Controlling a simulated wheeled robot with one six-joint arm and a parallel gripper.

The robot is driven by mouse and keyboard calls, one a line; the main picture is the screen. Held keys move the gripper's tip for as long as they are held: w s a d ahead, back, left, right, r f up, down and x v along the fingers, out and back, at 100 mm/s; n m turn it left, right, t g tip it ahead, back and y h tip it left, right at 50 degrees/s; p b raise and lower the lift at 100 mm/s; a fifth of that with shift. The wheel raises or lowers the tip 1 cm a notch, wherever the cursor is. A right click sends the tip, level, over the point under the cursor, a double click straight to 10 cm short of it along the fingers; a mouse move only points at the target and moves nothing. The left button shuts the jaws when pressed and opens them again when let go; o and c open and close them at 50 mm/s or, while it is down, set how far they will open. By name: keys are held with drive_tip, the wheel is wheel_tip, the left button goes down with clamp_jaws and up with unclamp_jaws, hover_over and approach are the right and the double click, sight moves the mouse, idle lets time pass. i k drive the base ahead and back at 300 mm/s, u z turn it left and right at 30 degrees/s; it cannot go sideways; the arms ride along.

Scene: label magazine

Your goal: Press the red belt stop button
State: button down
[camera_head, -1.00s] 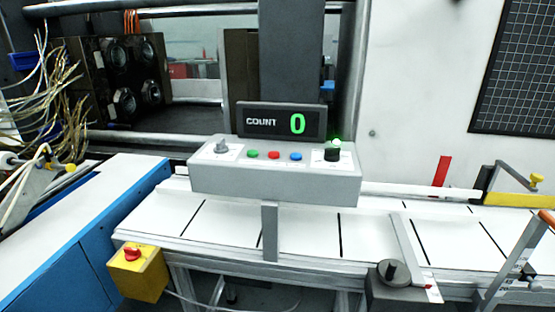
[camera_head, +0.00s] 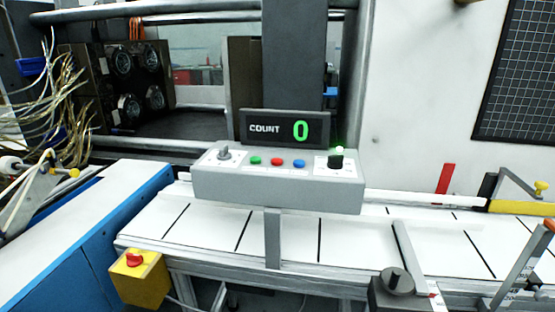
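A grey control panel (camera_head: 270,190) stands on a post above the white conveyor belt (camera_head: 285,235). On its top, a small red button (camera_head: 277,162) sits between a green button (camera_head: 255,161) and a blue button (camera_head: 298,163). A second red control, a knob (camera_head: 134,259), sits on a yellow box (camera_head: 140,282) at the belt's near left end. Which red control is the belt stop cannot be told from the picture, as no label is readable. My gripper is not in view.
A display (camera_head: 284,127) behind the buttons reads COUNT 0. A grey knob (camera_head: 225,153) and a black knob (camera_head: 336,160) with a green light flank the buttons. A blue-sided cabinet (camera_head: 100,240) stands left, loose wires (camera_head: 50,110) behind it. A guide arm (camera_head: 412,260) crosses the belt at right.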

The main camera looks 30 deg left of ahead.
sight(276, 161)
drive_tip(key=k, duration=0.65)
drive_tip(key=i, duration=0.5)
drive_tip(key=u, duration=0.6)
drive_tip(key=i, duration=0.65)
drive_tip(key=u, duration=0.9)
drive_tip(key=i, duration=0.25)
drive_tip(key=u, duration=0.3)
